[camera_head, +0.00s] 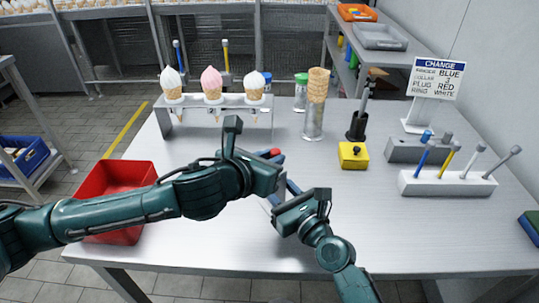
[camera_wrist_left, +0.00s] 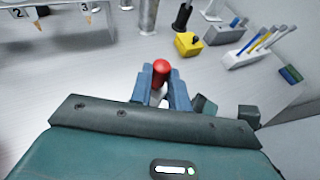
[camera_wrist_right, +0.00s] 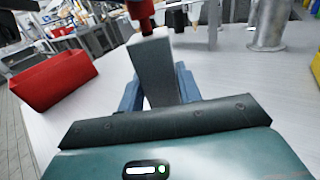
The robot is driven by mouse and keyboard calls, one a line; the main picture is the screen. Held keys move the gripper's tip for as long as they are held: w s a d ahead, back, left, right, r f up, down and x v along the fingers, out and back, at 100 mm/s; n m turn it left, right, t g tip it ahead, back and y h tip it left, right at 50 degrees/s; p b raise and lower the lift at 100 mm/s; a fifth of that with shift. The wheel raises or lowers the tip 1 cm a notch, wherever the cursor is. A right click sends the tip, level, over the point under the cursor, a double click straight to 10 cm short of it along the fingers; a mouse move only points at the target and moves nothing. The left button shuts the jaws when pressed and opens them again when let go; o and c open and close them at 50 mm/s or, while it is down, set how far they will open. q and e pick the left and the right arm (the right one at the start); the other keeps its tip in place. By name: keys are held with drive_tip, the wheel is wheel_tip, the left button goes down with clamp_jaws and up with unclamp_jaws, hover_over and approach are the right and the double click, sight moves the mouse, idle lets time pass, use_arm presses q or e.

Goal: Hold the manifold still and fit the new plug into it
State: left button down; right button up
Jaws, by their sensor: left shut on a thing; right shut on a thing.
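The red plug (camera_wrist_left: 160,72) is between the blue fingers of my left gripper (camera_wrist_left: 161,88), which is shut on it. In the head view its red top (camera_head: 276,152) shows just past that gripper. My right gripper (camera_wrist_right: 160,88) is shut on the grey block-like manifold (camera_wrist_right: 152,62), low over the table. In the right wrist view the red plug (camera_wrist_right: 140,10) is at the manifold's upper end. I cannot tell whether it is seated or only touching. In the head view my arms hide most of the manifold.
A red bin (camera_head: 113,183) stands at the left. A rack (camera_head: 222,102) with ice-cream cones is behind. A yellow block (camera_head: 353,155), a white tool holder (camera_head: 447,183) and a sign (camera_head: 438,78) reading "PLUG RED" are to the right.

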use_arm(q)
drive_tip(key=shift+f, duration=0.7)
drive_tip(key=c, duration=1.3)
unclamp_jaws()
drive_tip(key=shift+o, duration=0.2)
drive_tip(key=v, duration=1.2)
use_arm(e)
drive_tip(key=o, duration=1.5)
